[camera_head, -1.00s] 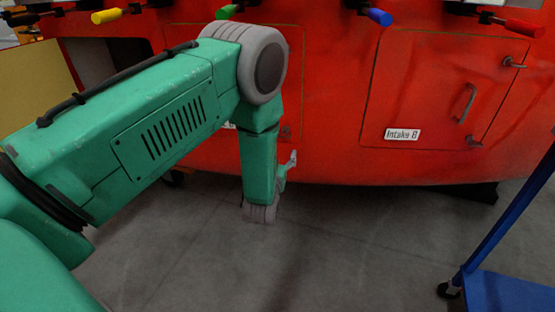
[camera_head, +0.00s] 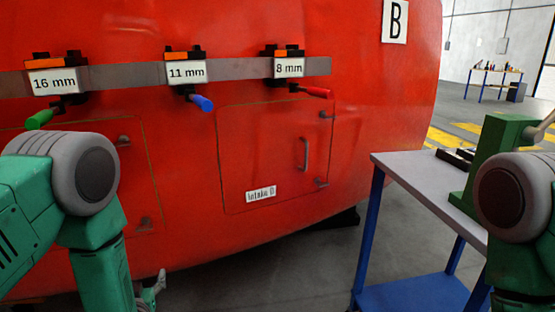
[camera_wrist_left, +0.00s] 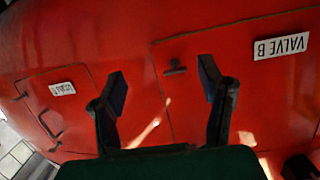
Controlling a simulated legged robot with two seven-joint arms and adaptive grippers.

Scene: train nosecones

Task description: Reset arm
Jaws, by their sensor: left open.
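My left arm comes in at the lower left of the head view, its forearm hanging down from a grey joint. My left gripper (camera_head: 152,290) shows low in that view, in front of the red nosecone (camera_head: 275,220). In the left wrist view its two dark fingers (camera_wrist_left: 163,88) stand apart with nothing between them, facing the red surface. Part of my right arm shows at the right edge of the head view; its gripper is out of sight.
A table (camera_head: 400,170) with blue legs stands right of the nosecone, close to my right arm. Tools with green, blue (camera_head: 201,103) and red (camera_head: 318,92) handles hang on a rail. A hatch (camera_head: 270,160) labelled Intake is shut. A workbench (camera_head: 495,70) stands far back.

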